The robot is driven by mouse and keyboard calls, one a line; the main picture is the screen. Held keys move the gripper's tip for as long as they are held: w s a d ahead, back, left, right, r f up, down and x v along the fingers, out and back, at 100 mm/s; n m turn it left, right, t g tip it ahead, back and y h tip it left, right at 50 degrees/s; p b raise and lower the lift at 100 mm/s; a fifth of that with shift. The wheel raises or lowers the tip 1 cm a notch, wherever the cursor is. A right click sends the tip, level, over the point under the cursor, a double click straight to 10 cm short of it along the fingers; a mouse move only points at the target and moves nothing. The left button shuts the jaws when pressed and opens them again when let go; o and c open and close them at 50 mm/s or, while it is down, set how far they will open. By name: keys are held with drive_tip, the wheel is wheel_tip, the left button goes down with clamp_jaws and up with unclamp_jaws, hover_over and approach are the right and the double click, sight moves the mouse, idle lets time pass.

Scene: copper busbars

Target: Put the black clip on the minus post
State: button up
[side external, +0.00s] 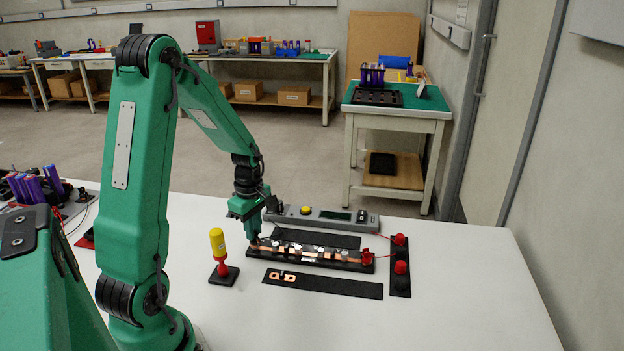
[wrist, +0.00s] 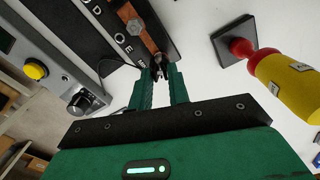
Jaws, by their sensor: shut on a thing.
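My gripper (side external: 253,240) is at the left end of the copper busbar row (side external: 310,254), low over the black base. In the wrist view its two green fingers (wrist: 160,76) are closed on a small dark clip (wrist: 159,66), right at the near end of a copper bar (wrist: 137,30). A thin black lead runs from near the clip to the left. A silvery bit shows by the clip; the post itself is mostly hidden, so I cannot tell whether the clip touches it. A red clip (side external: 367,257) is at the row's right end.
A grey meter (side external: 322,216) with a yellow button lies behind. A black strip with red knobs (side external: 400,267) is at the right. A black mat (side external: 340,287) with copper pieces lies in front.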

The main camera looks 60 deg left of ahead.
drive_tip(key=shift+f, duration=0.2)
drive_tip(key=o, duration=0.9)
drive_tip(key=shift+r, duration=0.1)
drive_tip(key=shift+r, duration=2.95)
